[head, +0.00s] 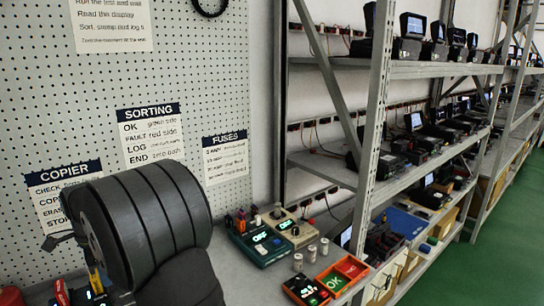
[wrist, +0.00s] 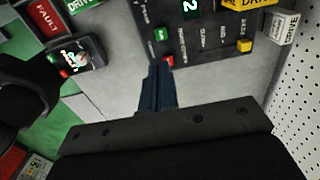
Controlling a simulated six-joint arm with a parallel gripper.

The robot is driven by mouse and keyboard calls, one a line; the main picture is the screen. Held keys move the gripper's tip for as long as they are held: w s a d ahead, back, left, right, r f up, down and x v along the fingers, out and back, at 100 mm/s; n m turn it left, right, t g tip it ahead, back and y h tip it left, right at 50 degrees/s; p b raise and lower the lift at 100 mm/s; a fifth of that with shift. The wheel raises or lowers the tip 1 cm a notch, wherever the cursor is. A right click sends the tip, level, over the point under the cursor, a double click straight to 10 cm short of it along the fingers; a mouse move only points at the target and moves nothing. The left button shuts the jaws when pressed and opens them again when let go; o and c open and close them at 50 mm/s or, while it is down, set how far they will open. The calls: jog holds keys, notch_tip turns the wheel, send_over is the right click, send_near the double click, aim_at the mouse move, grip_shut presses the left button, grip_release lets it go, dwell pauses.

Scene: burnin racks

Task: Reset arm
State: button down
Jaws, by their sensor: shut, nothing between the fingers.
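My gripper (wrist: 158,72) shows in the wrist view as two dark blue fingers, shut together and empty. Its tips are at the lower edge of a dark control panel (wrist: 205,45) with a lit display, a green button (wrist: 161,34) and a red button (wrist: 168,61). The tips appear close to the red button; I cannot tell whether they touch anything. In the head view my dark, ribbed arm fills the lower left, and I cannot make out the fingers there.
In the wrist view a red FAULT area (wrist: 46,17) and a small device with a lit screen (wrist: 77,55) are at left. In the head view a teal box (head: 262,242), a red-and-green sorting tray (head: 340,282) and metal shelving (head: 372,130) stand right of my arm. A pegboard (head: 60,110) is behind.

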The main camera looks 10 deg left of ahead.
notch_tip(320, 180, down, 4)
notch_tip(320, 180, up, 9)
jog(key=n, duration=0.1)
jog(key=shift+a, duration=0.3)
jog(key=shift+r, duration=0.1)
dwell(0.4)
